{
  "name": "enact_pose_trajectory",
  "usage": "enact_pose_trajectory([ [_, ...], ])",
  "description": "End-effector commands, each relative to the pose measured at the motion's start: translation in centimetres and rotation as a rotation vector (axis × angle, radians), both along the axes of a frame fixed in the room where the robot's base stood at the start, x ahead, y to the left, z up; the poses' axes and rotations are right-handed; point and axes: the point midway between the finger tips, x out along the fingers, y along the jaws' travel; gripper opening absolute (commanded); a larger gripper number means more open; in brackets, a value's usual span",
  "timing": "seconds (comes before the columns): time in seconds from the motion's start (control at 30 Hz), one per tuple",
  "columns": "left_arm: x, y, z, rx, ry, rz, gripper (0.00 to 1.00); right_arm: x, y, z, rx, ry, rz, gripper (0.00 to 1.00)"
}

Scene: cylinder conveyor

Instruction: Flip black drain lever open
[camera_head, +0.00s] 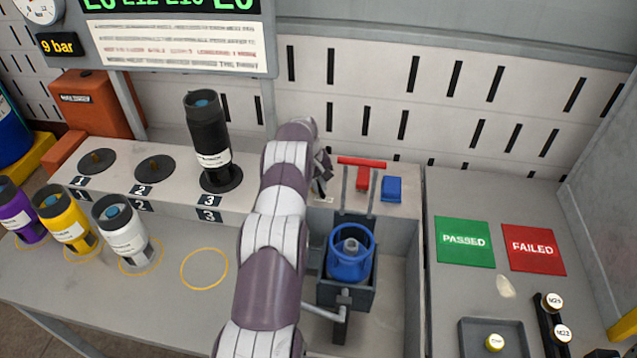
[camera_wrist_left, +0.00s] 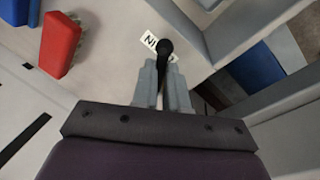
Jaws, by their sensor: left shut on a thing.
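The black lever (camera_wrist_left: 165,48) shows in the left wrist view as a rounded dark knob with a dark stem, next to a white label with letters on it. My left gripper (camera_wrist_left: 161,88) has its two grey fingers close together on the lever's stem. In the head view my left gripper (camera_head: 322,178) is beyond the basin's back left corner, left of a red handle (camera_head: 362,178). My own arm hides much of this spot there, and I cannot make out the lever clearly. My right gripper is not in view.
A blue block (camera_head: 391,189) sits right of the red handle. A black cylinder (camera_head: 207,135) stands on pad 3. White (camera_head: 125,238), yellow (camera_head: 66,222) and purple (camera_head: 20,212) cylinders stand at left.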

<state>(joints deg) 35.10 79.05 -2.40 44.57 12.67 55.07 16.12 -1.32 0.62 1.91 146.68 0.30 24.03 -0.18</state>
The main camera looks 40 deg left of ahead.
Motion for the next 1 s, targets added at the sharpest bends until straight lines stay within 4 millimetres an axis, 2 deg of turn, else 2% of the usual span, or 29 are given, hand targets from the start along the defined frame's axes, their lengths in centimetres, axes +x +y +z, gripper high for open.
enact_pose_trajectory([
  [0.07, 0.1, 0.1, 0.2, 0.004, -0.004, 0.001, 0.00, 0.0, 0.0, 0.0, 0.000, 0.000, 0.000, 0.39],
  [0.1, 0.1, 0.2, 0.2, 0.004, -0.004, 0.001, 0.20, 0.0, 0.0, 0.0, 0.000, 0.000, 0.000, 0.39],
  [0.17, 0.1, 0.1, 0.2, 0.004, -0.004, 0.001, 0.39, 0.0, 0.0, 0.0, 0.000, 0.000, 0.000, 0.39],
  [0.43, 0.0, 0.1, 0.1, 0.002, -0.002, 0.002, 0.39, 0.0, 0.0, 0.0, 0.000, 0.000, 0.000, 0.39],
  [0.53, 0.0, 0.2, 1.2, 0.003, -0.004, 0.001, 0.39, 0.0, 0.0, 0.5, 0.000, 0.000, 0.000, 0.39],
  [0.63, -0.4, 0.4, 3.5, 0.003, -0.004, 0.002, 0.39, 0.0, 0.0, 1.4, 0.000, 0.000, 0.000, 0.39],
  [0.8, -1.3, 0.9, 8.8, 0.002, -0.003, 0.003, 0.39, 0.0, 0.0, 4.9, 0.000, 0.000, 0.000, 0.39],
  [1.0, -1.9, 1.3, 12.2, 0.003, -0.003, 0.002, 0.39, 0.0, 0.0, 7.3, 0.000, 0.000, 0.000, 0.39],
])
